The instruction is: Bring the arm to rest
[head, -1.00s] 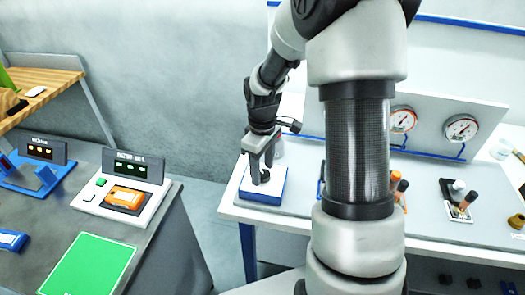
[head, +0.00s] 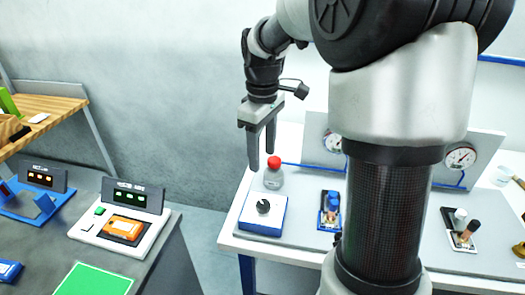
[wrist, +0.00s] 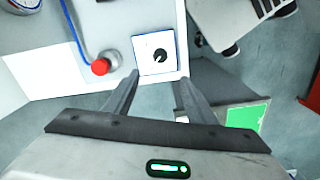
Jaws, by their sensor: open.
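My gripper (head: 262,152) is open and empty in the head view, raised in the air above the left end of the white table. Its fingers point down, apart from everything below. Under it stands a white and blue box with a black knob (head: 263,207). In the wrist view my gripper (wrist: 153,92) shows two spread fingers with nothing between them, and the knob box (wrist: 160,54) lies beyond the fingertips. My arm crosses the right half of the head view and hides part of the table.
Gauges (head: 460,158) sit on a panel at the back of the table. At left, a dark bench holds a white device with an orange unit (head: 124,228) and a green mat (head: 93,282). Open floor separates bench and table.

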